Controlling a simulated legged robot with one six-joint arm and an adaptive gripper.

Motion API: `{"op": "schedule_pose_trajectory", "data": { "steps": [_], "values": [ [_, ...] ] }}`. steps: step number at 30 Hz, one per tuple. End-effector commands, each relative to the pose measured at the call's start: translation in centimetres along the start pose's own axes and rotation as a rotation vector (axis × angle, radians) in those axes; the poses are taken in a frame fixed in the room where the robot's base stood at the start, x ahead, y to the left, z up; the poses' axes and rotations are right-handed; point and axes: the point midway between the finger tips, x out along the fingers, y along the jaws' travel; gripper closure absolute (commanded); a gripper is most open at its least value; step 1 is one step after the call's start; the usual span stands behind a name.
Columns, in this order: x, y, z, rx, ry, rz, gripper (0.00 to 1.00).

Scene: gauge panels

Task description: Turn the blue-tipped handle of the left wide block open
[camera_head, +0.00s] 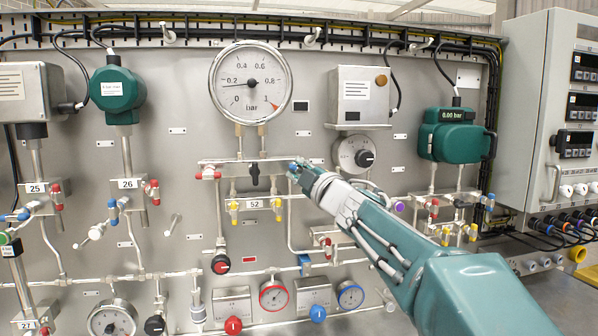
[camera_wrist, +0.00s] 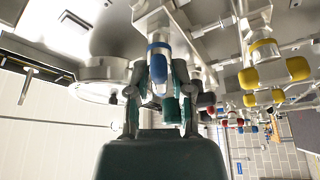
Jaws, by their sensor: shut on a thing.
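The left wide block (camera_head: 240,163) is a metal manifold under the large round gauge. It has a red-tipped handle (camera_head: 207,175) at its left end and a black handle (camera_head: 254,172) in the middle. The blue-tipped handle (camera_head: 293,168) is at its right end, mostly hidden by my gripper (camera_head: 304,174) in the head view. In the wrist view the blue-tipped handle (camera_wrist: 158,54) is close and stands between the fingers of my gripper (camera_wrist: 160,88), which is shut on it. How far the handle is turned is hard to tell.
Yellow-tipped handles (camera_head: 255,206) sit just below the block. A second wide block with red (camera_head: 433,205) and blue (camera_head: 489,200) handles is further right. Pipes run close by, with little free room.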

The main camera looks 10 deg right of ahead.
Motion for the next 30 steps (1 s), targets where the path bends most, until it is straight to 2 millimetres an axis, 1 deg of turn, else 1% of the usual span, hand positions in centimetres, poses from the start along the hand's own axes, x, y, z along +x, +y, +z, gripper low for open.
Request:
{"op": "schedule_pose_trajectory", "data": {
  "steps": [6, 15, 21, 30],
  "values": [
    [0.02, -0.31, 0.14, -0.184, -0.001, -0.081, 1.0],
    [0.02, -0.5, 0.17, -0.382, 0.0, -0.165, 1.0],
    [0.01, -0.64, 0.21, -0.46, 0.001, -0.2, 1.0],
    [0.01, -0.77, 0.25, -0.502, 0.002, -0.219, 1.0]
  ]
}}
